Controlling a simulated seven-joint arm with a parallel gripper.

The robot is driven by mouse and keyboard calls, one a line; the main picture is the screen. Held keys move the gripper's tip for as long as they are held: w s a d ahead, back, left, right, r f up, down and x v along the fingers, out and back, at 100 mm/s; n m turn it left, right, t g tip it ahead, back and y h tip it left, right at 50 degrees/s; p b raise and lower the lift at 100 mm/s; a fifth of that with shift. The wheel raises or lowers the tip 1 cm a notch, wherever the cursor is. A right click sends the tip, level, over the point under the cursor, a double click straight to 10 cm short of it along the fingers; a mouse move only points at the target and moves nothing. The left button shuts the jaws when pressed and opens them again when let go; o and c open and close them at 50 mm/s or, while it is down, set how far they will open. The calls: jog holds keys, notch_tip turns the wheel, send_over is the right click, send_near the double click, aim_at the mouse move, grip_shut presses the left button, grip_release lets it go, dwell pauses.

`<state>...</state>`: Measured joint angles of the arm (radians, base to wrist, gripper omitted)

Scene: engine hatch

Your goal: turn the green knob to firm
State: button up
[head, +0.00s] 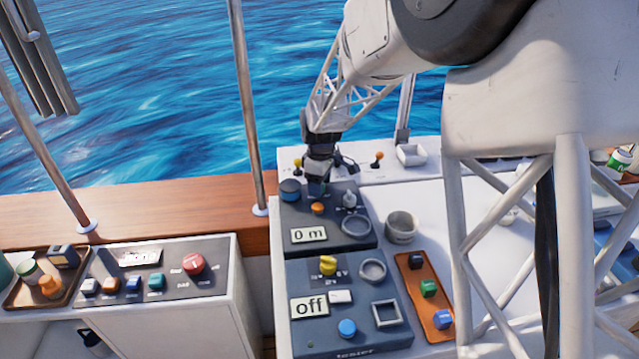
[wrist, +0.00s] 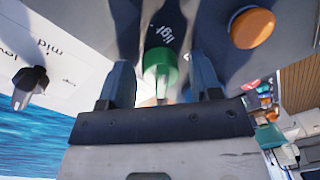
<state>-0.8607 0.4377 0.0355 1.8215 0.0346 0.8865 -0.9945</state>
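The green knob (wrist: 160,62) shows in the wrist view on a dark panel, with a white pointer mark on its lower side. White lettering that seems to read "light" is beside it, partly cut off. My gripper (wrist: 162,78) is open, with one finger on each side of the knob and a visible gap on both sides. I cannot tell how deep the fingers reach around it. In the head view my gripper (head: 318,182) is at the far edge of the dark panel (head: 332,243) and hides the knob. No "firm" label is readable.
An orange button (wrist: 252,28) is close to the right finger; a black knob (wrist: 30,85) is by "mid" and "low" labels. A "0 m" sign (head: 309,234) is nearby.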

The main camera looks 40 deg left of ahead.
jog(key=c, duration=0.8)
jog(key=shift+m, duration=0.3)
jog(key=m, duration=0.3)
jog(key=shift+m, duration=0.4)
jog(key=m, duration=0.4)
jog(key=shift+m+y, duration=0.3)
jog(key=m, duration=0.4)
jog(key=shift+s+m, duration=0.1)
jog(key=shift+m, duration=0.2)
jog(key=shift+r+m, duration=0.1)
jog(key=shift+m, duration=1.6)
